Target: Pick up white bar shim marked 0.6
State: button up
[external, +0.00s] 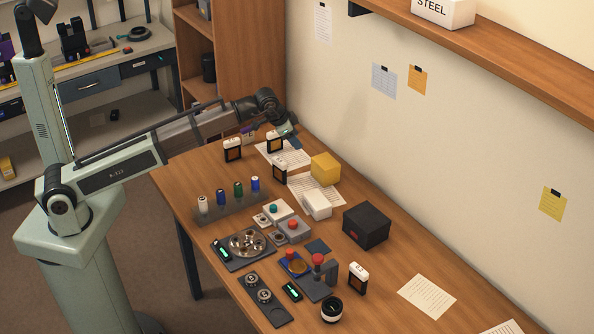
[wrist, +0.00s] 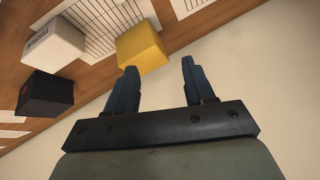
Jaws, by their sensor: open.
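Several upright pieces with white tops and dark frames stand on the table: one at the far left (external: 232,150), one near my gripper (external: 274,143), one in front of that (external: 280,170) and one at the near right (external: 358,278). Their markings are too small to read, so I cannot tell which is the 0.6 shim. My gripper (external: 291,139) is over the far end of the table by the wall. In the wrist view my gripper (wrist: 158,66) is open with nothing between its fingers, and no such piece shows there.
A yellow block (external: 325,168), a white box (external: 317,205) and a black box (external: 366,226) stand along the wall side. A rack of coloured bottles (external: 230,209) and several trays and fixtures fill the middle. The wall (external: 340,120) is close to my gripper.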

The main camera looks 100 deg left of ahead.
aim_at(273, 138)
jog(key=s+a+f+n+g+h, duration=0.1)
jog(key=s+a+n, duration=0.3)
jog(key=s+a, duration=0.9)
jog(key=x, duration=0.4)
jog(key=s+d+x, duration=0.1)
jog(key=x, duration=0.2)
jog(key=shift+w+f, duration=0.1)
jog(key=shift+f, duration=0.3)
jog(key=shift+s+x, duration=0.15)
jog(key=shift+x, duration=1.3)
jog(key=shift+s+x, duration=0.1)
jog(key=shift+x, duration=1.4)
jog(key=shift+f, duration=0.1)
grip_shut()
